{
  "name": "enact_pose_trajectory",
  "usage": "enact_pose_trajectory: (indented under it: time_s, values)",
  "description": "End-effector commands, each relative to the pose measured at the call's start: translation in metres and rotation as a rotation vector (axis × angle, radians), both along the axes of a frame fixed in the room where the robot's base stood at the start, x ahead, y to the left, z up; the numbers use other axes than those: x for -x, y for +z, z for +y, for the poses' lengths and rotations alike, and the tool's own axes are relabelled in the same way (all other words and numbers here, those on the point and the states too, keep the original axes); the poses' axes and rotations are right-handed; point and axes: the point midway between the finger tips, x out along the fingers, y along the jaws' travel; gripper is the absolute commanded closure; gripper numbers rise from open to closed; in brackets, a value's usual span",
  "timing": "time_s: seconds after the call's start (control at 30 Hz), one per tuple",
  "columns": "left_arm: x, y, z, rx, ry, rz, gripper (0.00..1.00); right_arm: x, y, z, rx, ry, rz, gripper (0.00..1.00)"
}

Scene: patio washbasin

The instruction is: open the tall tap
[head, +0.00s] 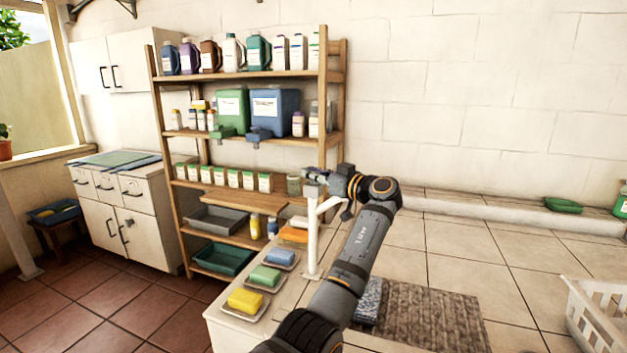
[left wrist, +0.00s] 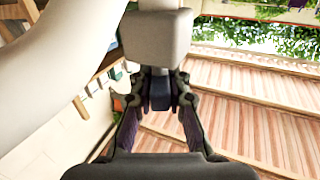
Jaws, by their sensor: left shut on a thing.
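The tall tap (head: 313,240) is a slim white post standing upright at the counter's edge beside the soap dishes, with a short branch near its top. My left gripper (head: 325,180) is at the top of the tap, shut on its handle. The left wrist view shows a pale block of the tap (left wrist: 155,38) just beyond the fingertips of my left gripper (left wrist: 160,80), and a thick white curved part (left wrist: 55,65) at the left. The gripper and its fingers hide most of the held part. My right gripper is not in view.
Sponges on dishes, including a yellow one (head: 245,300), lie left of the tap. A wooden shelf (head: 240,75) with bottles stands behind. A grey mat (head: 430,320) and a white basket (head: 595,320) are on the right. Tiles between them are clear.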

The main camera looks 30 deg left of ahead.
Motion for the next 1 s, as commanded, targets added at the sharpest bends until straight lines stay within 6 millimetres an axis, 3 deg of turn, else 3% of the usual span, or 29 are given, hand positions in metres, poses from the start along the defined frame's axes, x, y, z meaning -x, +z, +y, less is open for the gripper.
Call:
enact_pose_trajectory:
  time_s: [0.4,0.97,1.0]
  values:
    - [-0.0001,0.0014,0.0004,0.000,0.151,0.001,1.00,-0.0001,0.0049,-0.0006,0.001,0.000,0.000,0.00]
    - [0.0003,-0.0004,0.0008,0.001,0.175,0.000,1.00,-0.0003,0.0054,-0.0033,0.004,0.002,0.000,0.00]
    - [0.0003,-0.0004,0.0008,0.001,0.175,0.001,0.81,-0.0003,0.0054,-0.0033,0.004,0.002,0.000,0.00]
